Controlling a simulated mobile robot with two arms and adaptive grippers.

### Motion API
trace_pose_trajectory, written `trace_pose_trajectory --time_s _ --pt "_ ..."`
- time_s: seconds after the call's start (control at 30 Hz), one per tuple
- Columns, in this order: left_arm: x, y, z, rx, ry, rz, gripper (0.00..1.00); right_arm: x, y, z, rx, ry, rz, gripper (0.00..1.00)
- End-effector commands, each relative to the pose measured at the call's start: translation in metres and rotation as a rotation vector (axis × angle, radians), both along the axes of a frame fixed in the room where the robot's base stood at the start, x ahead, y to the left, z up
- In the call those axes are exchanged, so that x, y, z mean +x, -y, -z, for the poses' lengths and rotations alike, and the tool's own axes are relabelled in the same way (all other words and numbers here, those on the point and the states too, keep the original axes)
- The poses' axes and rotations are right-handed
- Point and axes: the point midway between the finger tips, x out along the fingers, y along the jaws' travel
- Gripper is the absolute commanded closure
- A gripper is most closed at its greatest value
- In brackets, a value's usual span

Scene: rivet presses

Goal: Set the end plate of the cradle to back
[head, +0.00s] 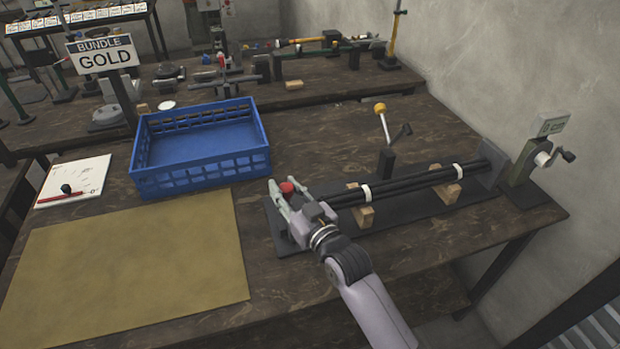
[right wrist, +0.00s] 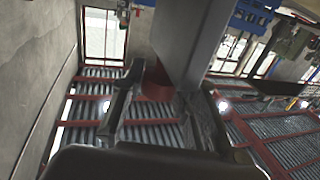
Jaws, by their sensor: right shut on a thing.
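The cradle's dark base (head: 410,211) lies on the right part of the bench. Black rods (head: 412,183) with white bands rest along it on wooden blocks (head: 364,216). A grey upright plate (head: 489,162) stands at the right end of the rods. My right gripper (head: 282,196) is at the left end of the cradle, shut on a red knob (head: 287,187). The red part also shows between the fingers in the right wrist view (right wrist: 157,82), against a grey slab (right wrist: 188,45). The gripper hides most of what stands at this end. My left gripper is not in view.
A lever with a yellow knob (head: 380,107) stands behind the rods. A crank device (head: 540,158) is at the right bench end. A blue crate (head: 200,170), a tan mat (head: 130,265) and a white sheet (head: 90,178) are to the left, beside a "BUNDLE GOLD" sign (head: 103,54).

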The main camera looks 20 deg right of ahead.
Motion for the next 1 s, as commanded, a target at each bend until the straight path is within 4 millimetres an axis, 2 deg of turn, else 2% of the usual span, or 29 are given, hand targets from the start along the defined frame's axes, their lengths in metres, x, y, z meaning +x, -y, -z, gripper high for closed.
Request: trace_pose_trajectory --time_s 0.03,0.13,0.43,0.47,0.77,1.0 --pt "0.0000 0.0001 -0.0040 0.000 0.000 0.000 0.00 -0.0007 -0.0087 -0.0013 0.004 -0.004 -0.002 1.00" --pt "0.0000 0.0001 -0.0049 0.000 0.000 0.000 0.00 -0.0010 -0.0161 -0.0003 0.000 -0.003 -0.002 1.00" --pt "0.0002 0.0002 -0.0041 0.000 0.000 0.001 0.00 -0.0013 -0.0183 0.0003 0.000 -0.001 -0.005 1.00" --pt "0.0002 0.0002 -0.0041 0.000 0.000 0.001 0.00 -0.0013 -0.0184 0.0003 0.000 -0.001 -0.005 0.70" --pt "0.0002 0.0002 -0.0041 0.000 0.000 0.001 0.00 -0.0010 -0.0171 0.0001 -0.001 -0.001 -0.003 0.51" --pt "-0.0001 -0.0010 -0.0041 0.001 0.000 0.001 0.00 -0.0009 -0.0163 -0.0001 -0.002 0.001 -0.001 0.51"
